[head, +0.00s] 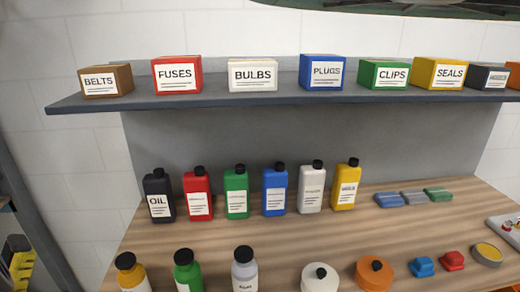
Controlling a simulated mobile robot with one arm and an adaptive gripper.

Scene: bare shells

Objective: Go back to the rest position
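My gripper does not show in the head view, and the rest position cannot be seen. Ahead is a wooden workbench (335,225) with a grey shelf (200,99) above it. Labelled boxes stand in a row on the shelf: brown BELTS (106,81), red FUSES (177,75), white BULBS (253,74), blue PLUGS (321,72), green CLIPS (384,74), yellow SEALS (441,73) and a dark box (488,77).
Several upright bottles line the bench, including black OIL (159,200) and a yellow one (346,188). Nearer are more bottles, a white lidded pot (320,279), an orange one (374,274) and small blocks. A dark green object (410,8) overhangs the top.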

